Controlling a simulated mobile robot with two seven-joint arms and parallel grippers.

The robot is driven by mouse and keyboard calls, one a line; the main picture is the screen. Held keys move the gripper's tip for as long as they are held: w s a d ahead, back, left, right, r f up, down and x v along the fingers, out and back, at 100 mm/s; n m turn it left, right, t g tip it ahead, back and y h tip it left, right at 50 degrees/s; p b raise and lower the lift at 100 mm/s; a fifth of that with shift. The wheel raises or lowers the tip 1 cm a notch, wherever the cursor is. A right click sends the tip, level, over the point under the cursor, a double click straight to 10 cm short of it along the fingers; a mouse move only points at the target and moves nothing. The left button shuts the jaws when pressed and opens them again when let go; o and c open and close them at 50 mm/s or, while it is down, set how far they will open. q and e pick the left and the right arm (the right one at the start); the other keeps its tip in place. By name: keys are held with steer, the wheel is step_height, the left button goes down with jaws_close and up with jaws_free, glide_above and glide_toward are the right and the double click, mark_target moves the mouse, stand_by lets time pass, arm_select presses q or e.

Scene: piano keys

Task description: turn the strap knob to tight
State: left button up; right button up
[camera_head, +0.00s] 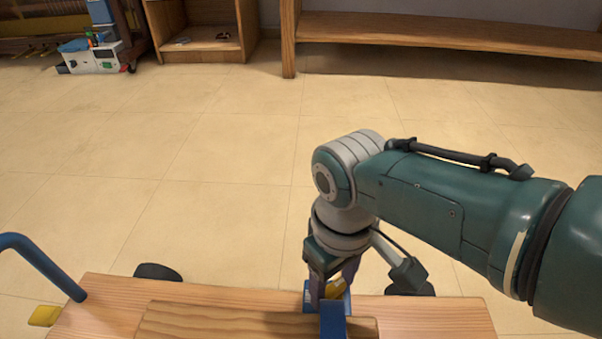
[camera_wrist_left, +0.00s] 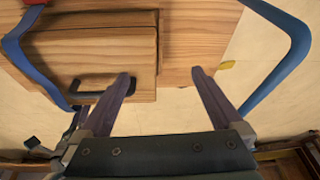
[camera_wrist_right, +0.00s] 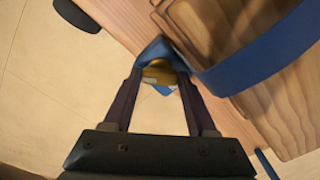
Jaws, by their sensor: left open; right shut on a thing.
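The strap knob is yellow and shows between my right gripper's fingers in the right wrist view (camera_wrist_right: 158,74) and in the head view (camera_head: 335,287). My right gripper (camera_head: 332,290) points down at the wooden edge and is shut on the knob. Its fingers partly hide the knob, and I cannot tell its exact turn angle. A blue strap (camera_wrist_right: 262,62) runs from the knob over a wooden case (camera_head: 235,322). My left gripper (camera_wrist_left: 160,76) is open and empty beside the case in the left wrist view; the head view does not show it.
The case lies on a wooden platform (camera_head: 105,300) with a blue bar handle (camera_head: 40,262). A black handle (camera_wrist_left: 92,91) is on the case. Open tiled floor (camera_head: 220,150) lies beyond, with wooden shelving (camera_head: 440,33) and a white box (camera_head: 95,60) at the back.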

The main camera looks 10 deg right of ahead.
steer(key=n, duration=1)
steer(key=shift+p, duration=0.3)
steer(key=n, duration=0.3)
steer(key=shift+f+n, duration=0.1)
steer(key=shift+n, duration=0.2)
steer(key=n, duration=0.3)
steer(key=shift+n, duration=0.3)
steer(key=n, duration=0.3)
steer(key=shift+n, duration=0.4)
steer(key=n, duration=0.3)
steer(key=shift+d, duration=0.1)
arm_select(q)
steer(key=shift+d+b, duration=0.15)
steer(key=shift+b, duration=0.25)
arm_select(e)
steer(key=shift+n, duration=2)
